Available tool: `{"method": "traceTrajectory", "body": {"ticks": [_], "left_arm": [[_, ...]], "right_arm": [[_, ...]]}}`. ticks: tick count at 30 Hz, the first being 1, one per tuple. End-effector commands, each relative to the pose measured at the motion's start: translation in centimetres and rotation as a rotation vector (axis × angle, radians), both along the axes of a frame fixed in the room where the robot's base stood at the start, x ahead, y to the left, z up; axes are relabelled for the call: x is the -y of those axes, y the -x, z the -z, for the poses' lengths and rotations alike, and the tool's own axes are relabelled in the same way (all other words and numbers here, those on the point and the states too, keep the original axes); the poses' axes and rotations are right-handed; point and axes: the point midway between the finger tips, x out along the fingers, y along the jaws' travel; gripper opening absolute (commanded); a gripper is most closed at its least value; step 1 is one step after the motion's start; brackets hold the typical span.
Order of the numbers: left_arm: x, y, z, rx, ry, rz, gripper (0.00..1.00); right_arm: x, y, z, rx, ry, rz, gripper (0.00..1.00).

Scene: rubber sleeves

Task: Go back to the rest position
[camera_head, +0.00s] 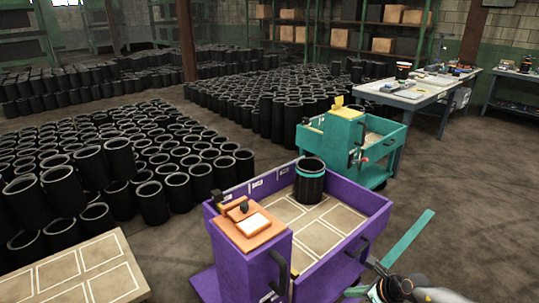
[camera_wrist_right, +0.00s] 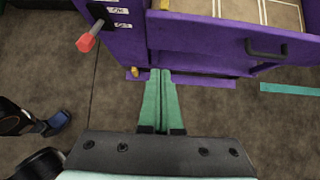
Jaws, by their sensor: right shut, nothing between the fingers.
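My right gripper (camera_head: 354,292) shows at the bottom right of the head view, low beside the purple cart (camera_head: 338,257). In the right wrist view its two green fingers (camera_wrist_right: 160,74) are together with nothing between them. The fingertips point toward the purple cart's lower edge (camera_wrist_right: 205,40); I cannot tell whether they touch it. My left gripper is in neither view. A black sleeve with a teal band (camera_head: 309,182) stands upright in the far corner of the purple cart's tray.
Many black sleeves (camera_head: 150,200) stand on the floor at left and behind. A teal cart (camera_head: 380,150) stands beyond the purple one, and workbenches (camera_head: 425,92) are at right. A pallet board (camera_head: 75,275) is at bottom left. Open floor (camera_head: 480,200) lies at right, with a teal strip (camera_head: 410,235).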

Motion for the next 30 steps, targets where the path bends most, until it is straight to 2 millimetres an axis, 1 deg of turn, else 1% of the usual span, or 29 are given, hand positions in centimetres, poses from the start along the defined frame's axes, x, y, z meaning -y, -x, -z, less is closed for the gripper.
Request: {"method": "traceTrajectory", "body": {"ticks": [1,3,5,6,8,9,11,13,15,16,19,22,26,27,29,30], "left_arm": [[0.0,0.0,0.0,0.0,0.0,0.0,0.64],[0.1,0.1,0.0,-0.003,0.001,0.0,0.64],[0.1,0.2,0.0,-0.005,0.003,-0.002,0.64],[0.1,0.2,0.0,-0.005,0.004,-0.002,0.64],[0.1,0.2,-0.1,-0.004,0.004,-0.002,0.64],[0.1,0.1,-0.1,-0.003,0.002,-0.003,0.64],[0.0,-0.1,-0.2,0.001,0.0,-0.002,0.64],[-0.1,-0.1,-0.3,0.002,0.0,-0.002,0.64],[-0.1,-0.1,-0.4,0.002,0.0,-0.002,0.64],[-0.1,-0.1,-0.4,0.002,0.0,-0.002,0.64],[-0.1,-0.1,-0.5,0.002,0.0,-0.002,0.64],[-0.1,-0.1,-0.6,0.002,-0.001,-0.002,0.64],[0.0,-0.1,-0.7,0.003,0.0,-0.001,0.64],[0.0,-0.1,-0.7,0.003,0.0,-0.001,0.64],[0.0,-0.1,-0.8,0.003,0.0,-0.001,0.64],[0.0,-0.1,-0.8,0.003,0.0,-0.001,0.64]], "right_arm": [[0.0,0.0,0.0,0.0,0.0,0.0,0.0],[-3.7,1.6,0.7,-0.034,-0.13,0.037,0.0],[-6.3,2.7,0.8,-0.063,-0.242,0.082,0.0],[-8.0,3.4,0.8,-0.086,-0.321,0.119,0.0],[-10.4,4.6,0.6,-0.125,-0.445,0.181,0.0],[-12.0,5.4,0.4,-0.154,-0.53,0.226,0.0],[-14.1,6.6,-0.1,-0.209,-0.666,0.307,0.0],[-16.3,8.0,-0.7,-0.285,-0.838,0.426,0.0],[-17.8,9.4,-1.5,-0.375,-1.017,0.568,0.0],[-18.2,9.9,-1.8,-0.415,-1.095,0.637,0.0],[-18.5,11.7,-2.4,-0.557,-1.337,0.882,0.0],[-17.4,13.5,-2.2,-0.698,-1.553,1.15,0.0],[-14.7,16.7,-1.0,-0.873,-1.797,1.53,0.0],[-13.7,18.0,-0.4,-0.922,-1.863,1.65,0.0],[-12.2,19.9,0.5,-0.987,-1.952,1.83,0.0],[-11.2,21.3,1.0,-1.025,-2.005,1.944,0.0]]}}
